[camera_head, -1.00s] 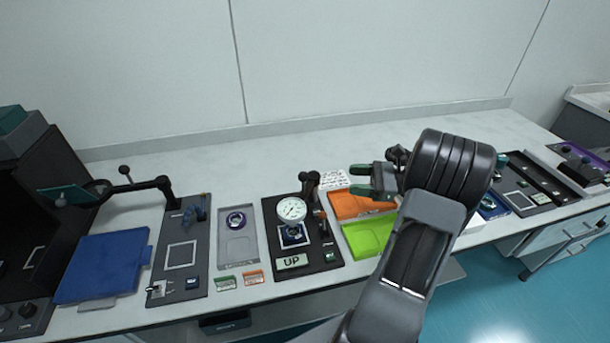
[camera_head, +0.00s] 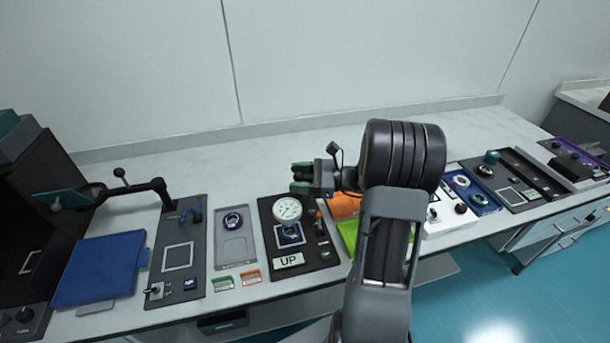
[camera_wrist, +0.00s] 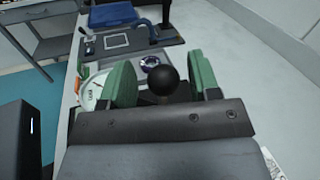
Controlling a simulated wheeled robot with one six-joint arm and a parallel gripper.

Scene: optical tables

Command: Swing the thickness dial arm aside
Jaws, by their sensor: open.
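The thickness dial (camera_head: 288,209) is a round white gauge on a black base plate (camera_head: 318,254) with an "UP" label. In the wrist view the dial (camera_wrist: 92,92) is partly hidden behind the left green finger. My gripper (camera_head: 301,179) is above the back right of that base, with its green fingers pointing left. In the wrist view my gripper (camera_wrist: 162,82) is open, and a black ball knob (camera_wrist: 163,80) shows between its fingers. I cannot tell whether the fingers touch the knob. The arm carrying the dial is mostly hidden by my gripper.
A grey tray (camera_head: 222,246) with a ring-shaped part (camera_head: 233,221) lies left of the dial base. An orange tray (camera_head: 345,206) and a green tray (camera_head: 348,232) lie to its right, partly behind my arm. The back of the table is clear.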

